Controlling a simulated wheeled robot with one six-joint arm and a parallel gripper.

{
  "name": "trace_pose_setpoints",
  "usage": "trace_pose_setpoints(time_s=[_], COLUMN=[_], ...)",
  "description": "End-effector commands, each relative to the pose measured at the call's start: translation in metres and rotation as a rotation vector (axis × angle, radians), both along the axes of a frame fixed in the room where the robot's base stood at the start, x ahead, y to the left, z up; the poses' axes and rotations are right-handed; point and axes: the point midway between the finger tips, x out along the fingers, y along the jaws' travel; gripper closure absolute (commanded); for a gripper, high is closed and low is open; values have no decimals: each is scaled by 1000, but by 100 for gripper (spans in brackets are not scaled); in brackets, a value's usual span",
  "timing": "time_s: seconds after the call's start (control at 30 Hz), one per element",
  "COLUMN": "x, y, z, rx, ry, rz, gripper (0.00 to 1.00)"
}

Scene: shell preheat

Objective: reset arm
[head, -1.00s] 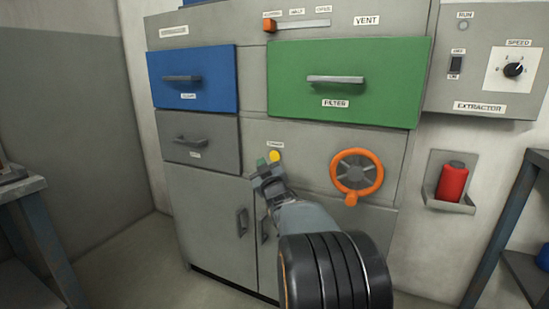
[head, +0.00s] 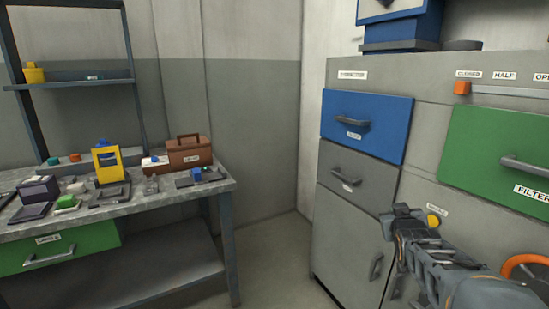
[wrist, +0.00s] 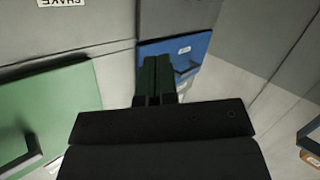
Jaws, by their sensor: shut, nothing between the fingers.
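My gripper (head: 404,213) is at the lower right of the head view, in front of the grey cabinet (head: 341,222). In the wrist view its two dark fingers (wrist: 157,78) lie together, shut and empty. The fingers overlap the blue drawer (wrist: 190,50) in that picture; I see no contact. The blue drawer also shows in the head view (head: 385,128), above a grey drawer (head: 377,188). The green filter drawer (head: 480,155) is at the right edge of the head view and at the left of the wrist view (wrist: 60,105).
An orange handwheel (head: 521,264) and a yellow button (head: 433,221) are close to my arm. An orange slider knob (head: 462,88) sits above the green drawer. A workbench (head: 225,186) with a brown toolbox (head: 190,156) stands at left. Floor between bench and cabinet is clear.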

Motion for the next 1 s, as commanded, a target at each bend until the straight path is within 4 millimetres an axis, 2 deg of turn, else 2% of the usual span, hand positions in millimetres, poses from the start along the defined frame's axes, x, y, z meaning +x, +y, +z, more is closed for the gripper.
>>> trace_pose_setpoints(time_s=[0.03, 0.17, 0.3, 0.5, 0.7, 0.83, 1.0], x=[-9, -39, -79, -140, -186, -202, -209], y=[16, 51, 87, 128, 150, 156, 159], z=[34, 57, 82, 111, 130, 134, 134], rx=[38, 135, 228, 320, 366, 379, 384], ry=[59, 238, 434, 689, 866, 926, 954], rz=[10, 23, 39, 60, 71, 74, 75], gripper=[100, 100, 100, 100, 100, 100, 100])
